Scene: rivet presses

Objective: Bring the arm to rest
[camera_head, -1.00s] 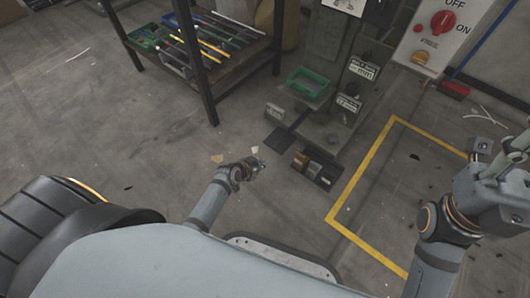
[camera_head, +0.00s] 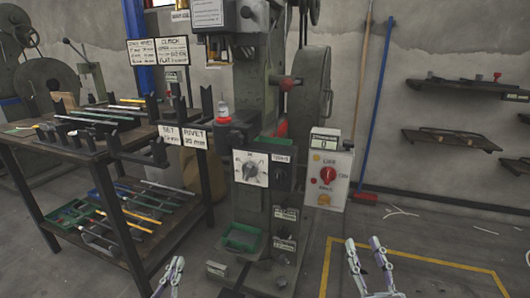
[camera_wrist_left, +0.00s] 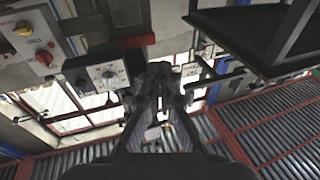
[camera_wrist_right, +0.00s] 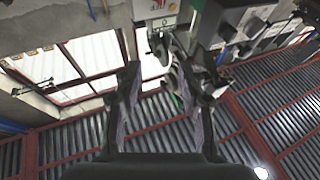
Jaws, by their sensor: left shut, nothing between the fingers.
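My left gripper (camera_head: 171,275) shows at the bottom edge of the head view, left of centre, with its fingers close together and empty. It also shows in the left wrist view (camera_wrist_left: 164,95), where the fingers meet near the middle. My right gripper (camera_head: 369,262) points up at the bottom of the head view, right of centre. Its two fingers stand apart with nothing between them. The right wrist view also shows this gap between the fingers (camera_wrist_right: 165,100). Neither gripper touches anything in the head view. Most of both arms is out of view.
A rivet press (camera_head: 257,95) stands at the centre, with a dial panel (camera_head: 250,169) and a switch box (camera_head: 327,172). A work table (camera_head: 75,154) with tools stands at left. A blue pole and a wooden pole lean on the back wall. The yellow-marked floor (camera_head: 425,275) at right looks clear.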

